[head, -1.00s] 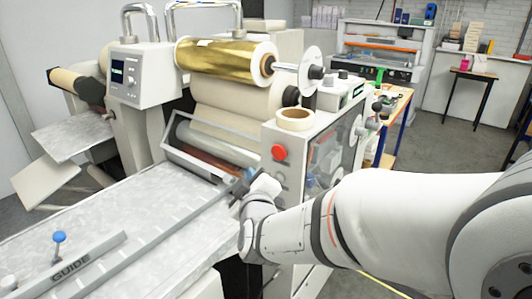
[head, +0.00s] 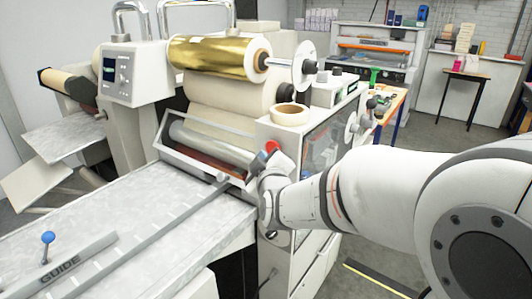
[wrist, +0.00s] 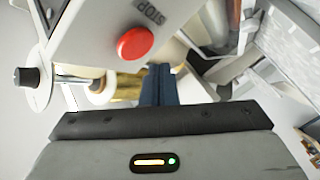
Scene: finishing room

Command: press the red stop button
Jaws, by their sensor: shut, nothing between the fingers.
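The red stop button (head: 272,147) is a round red knob on the front of the pale machine housing, partly covered by my gripper in the head view. In the wrist view the button (wrist: 135,44) shows whole, beside the printed word STOP (wrist: 150,12). My gripper (head: 260,158) is in front of the panel, just left of and below the button. In the wrist view the dark fingers of my gripper (wrist: 158,72) are together and empty, close to the button in the picture. I cannot tell whether they touch the panel.
The gold foil roll (head: 222,56) and a tape roll (head: 290,114) sit above the panel. The metal feed table (head: 130,230) with its guide bar (head: 65,262) lies to the left. Open floor (head: 440,140) shows at the right.

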